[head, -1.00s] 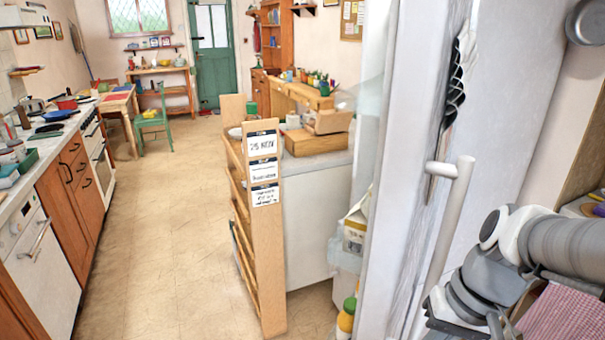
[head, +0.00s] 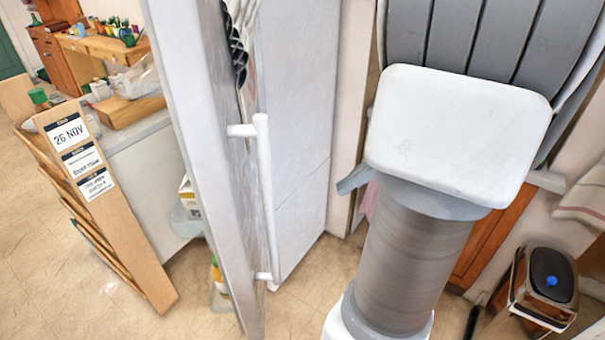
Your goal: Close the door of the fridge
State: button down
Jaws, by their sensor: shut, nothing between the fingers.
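The white fridge door (head: 190,120) stands open and is seen at a steep angle left of centre. Its long white handle (head: 265,190) is on the face turned to the right. Door racks stick out on the left side, with a carton (head: 188,198) and a bottle (head: 217,275) in them. A white panel with a horizontal seam (head: 295,120), possibly the fridge body, stands behind and right of the handle. My arm fills the right middle, apart from the handle in the picture. My gripper cannot be made out and seems hidden by the arm.
A wooden rack with date labels (head: 110,210) stands left of the door, before a counter (head: 140,135). A dark-topped bin (head: 545,290) stands at lower right. Bare floor (head: 55,270) shows at left, with a smaller patch between door and arm.

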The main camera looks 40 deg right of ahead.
jog(key=w+a+r+x, duration=0.1)
jog(key=r+x, duration=0.1)
jog(key=x, duration=1)
jog(key=shift+a, duration=0.4)
jog(key=shift+w+a, duration=0.1)
jog(key=shift+a, duration=0.05)
